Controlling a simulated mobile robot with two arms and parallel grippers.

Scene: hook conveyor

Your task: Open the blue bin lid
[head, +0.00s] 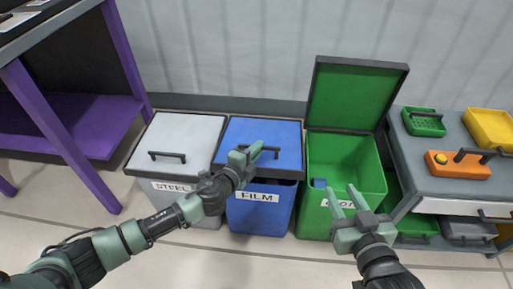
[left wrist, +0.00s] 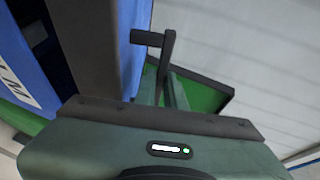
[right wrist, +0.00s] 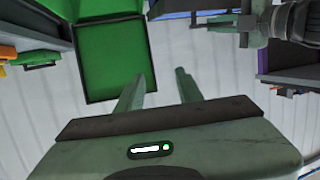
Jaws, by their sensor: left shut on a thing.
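The blue bin (head: 259,212), labelled FILM, stands between a grey bin and a green bin. Its blue lid (head: 272,134) has a dark rim and sits slightly raised at the front, with a dark gap below it. My left gripper (head: 250,154) is shut on the dark lid handle (head: 271,149) near the front edge. The handle (left wrist: 168,50) also shows between the fingers in the left wrist view. My right gripper (head: 347,198) is open and empty in front of the green bin; its spread fingers (right wrist: 158,84) show in the right wrist view.
The grey bin (head: 184,136), labelled STEEL, is closed at left. The green bin (head: 345,157) stands open at right, its lid (head: 352,95) upright, with a small blue thing (head: 319,184) at its front. A purple-legged table (head: 62,135) is left, a grey cabinet (head: 450,183) right.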

